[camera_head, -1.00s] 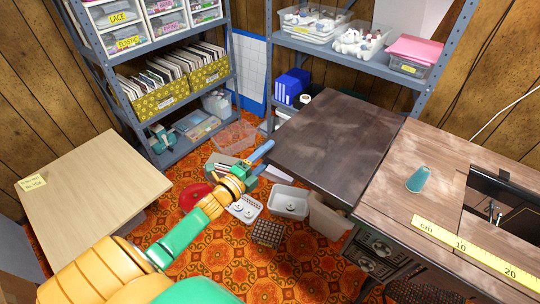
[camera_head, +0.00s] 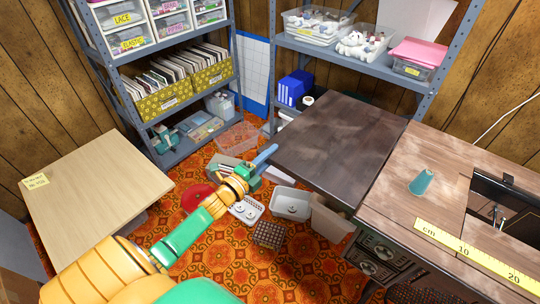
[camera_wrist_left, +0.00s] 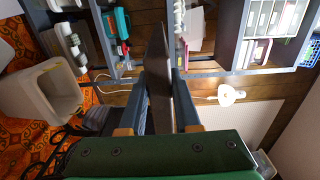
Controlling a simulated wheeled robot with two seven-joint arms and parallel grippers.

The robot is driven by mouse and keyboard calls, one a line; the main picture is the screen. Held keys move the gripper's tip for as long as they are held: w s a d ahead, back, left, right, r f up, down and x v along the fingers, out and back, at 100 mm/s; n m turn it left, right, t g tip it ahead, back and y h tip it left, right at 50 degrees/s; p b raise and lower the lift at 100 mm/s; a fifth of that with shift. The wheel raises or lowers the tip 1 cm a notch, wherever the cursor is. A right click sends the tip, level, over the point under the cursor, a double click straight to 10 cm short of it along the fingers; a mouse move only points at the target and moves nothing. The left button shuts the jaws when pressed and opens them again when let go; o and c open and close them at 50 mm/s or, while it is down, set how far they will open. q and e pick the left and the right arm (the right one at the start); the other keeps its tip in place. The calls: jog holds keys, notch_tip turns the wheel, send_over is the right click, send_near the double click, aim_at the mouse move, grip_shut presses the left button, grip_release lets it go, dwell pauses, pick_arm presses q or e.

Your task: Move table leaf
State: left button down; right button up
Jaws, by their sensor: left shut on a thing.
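The table leaf (camera_head: 330,140) is a dark brown wooden panel at the left end of the sewing table (camera_head: 400,185). It looks level with the tabletop, and a seam runs between them. My left gripper (camera_head: 265,155) is at the leaf's left edge. In the left wrist view the leaf (camera_wrist_left: 158,65) stands edge-on between the two dark fingers of my left gripper (camera_wrist_left: 160,95), which is shut on it. My right gripper is not in view.
Bins, including a white one (camera_head: 291,203), stand on the floor below the leaf. A pale table (camera_head: 95,190) is at left. Metal shelves (camera_head: 370,62) stand behind.

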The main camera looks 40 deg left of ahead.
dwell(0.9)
pick_arm(q)
notch_tip(320, 180, up, 3)
jog(key=m+p, duration=0.1)
jog(key=p, duration=0.2)
jog(key=shift+d, duration=0.15)
jog(key=shift+f, duration=0.15)
jog(key=c, duration=0.6)
grip_release()
jog(key=s, duration=0.7)
jog(key=shift+a, duration=0.25)
